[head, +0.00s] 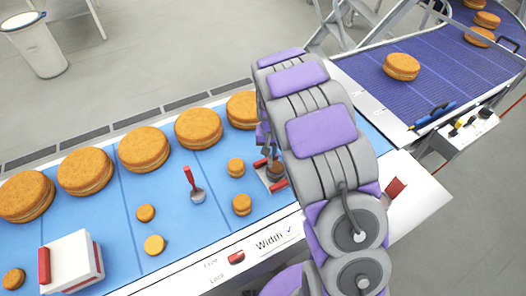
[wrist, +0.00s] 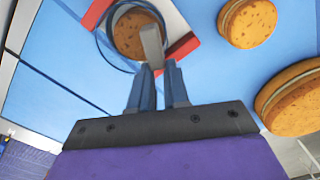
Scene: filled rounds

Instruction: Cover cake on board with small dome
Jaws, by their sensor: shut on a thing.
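My gripper (wrist: 156,84) is shut on the pale knob of a small clear dome (wrist: 151,48), with the dark-edged round rim beyond the fingers. Through the dome in the wrist view I see a small round orange-brown cake (wrist: 133,32). A board with red ends (wrist: 182,48) lies by that cake. In the head view the board (head: 278,186) is at the right part of the blue belt, partly hidden by my arm. The cake looks darker there, and the dome is hard to make out. I cannot tell whether the dome's rim touches the board.
Small cakes (head: 242,205) stand left of the board on the blue belt (head: 110,215). Large cakes (head: 144,149) line the far side. A red-handled utensil (head: 194,184) and a white box (head: 70,265) are also there. A second conveyor (head: 440,70) is behind right.

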